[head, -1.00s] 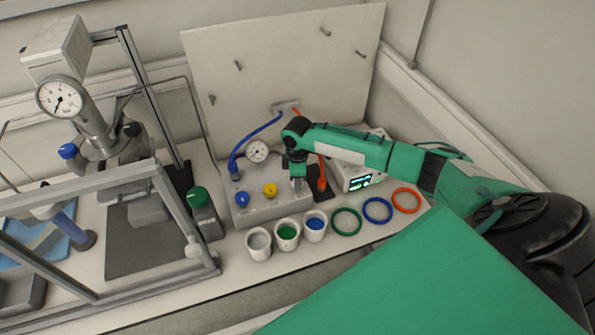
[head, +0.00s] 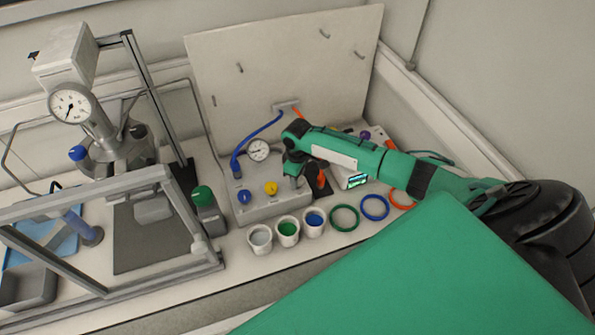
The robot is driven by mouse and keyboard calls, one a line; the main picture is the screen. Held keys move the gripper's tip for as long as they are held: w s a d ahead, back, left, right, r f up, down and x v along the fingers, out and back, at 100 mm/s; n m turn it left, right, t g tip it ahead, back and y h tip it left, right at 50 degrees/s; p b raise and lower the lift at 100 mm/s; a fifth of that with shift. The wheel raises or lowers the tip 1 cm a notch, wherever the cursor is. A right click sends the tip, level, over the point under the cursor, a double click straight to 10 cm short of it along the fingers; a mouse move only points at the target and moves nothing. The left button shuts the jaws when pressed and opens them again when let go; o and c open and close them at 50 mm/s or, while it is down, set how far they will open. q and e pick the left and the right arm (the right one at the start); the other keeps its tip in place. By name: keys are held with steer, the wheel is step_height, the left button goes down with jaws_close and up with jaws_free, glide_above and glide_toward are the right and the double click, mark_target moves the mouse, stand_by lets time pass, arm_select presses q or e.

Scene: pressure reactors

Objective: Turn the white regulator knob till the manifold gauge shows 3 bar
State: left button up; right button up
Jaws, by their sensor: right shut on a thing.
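The grey manifold block (head: 262,208) stands on the bench with a blue knob (head: 244,197) and a yellow knob (head: 271,188) on its top. The manifold gauge (head: 258,150) is a small round white dial at the block's back; its needle is too small to read. My right gripper (head: 295,181) points down at the block's right end and is shut on the white regulator knob, which the gripper hides. My left gripper is out of view.
White cups (head: 288,231) stand before the block, beside green (head: 344,218), blue (head: 375,208) and orange rings. A green-capped bottle (head: 205,208) and a framed reactor (head: 118,150) stand left. A display box (head: 357,181) sits partly behind my right arm.

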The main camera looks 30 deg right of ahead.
steer(key=shift+r, duration=0.1)
steer(key=o, duration=1)
steer(key=shift+c, duration=0.2)
step_height(320, 180, up, 14)
steer(key=b, duration=0.4)
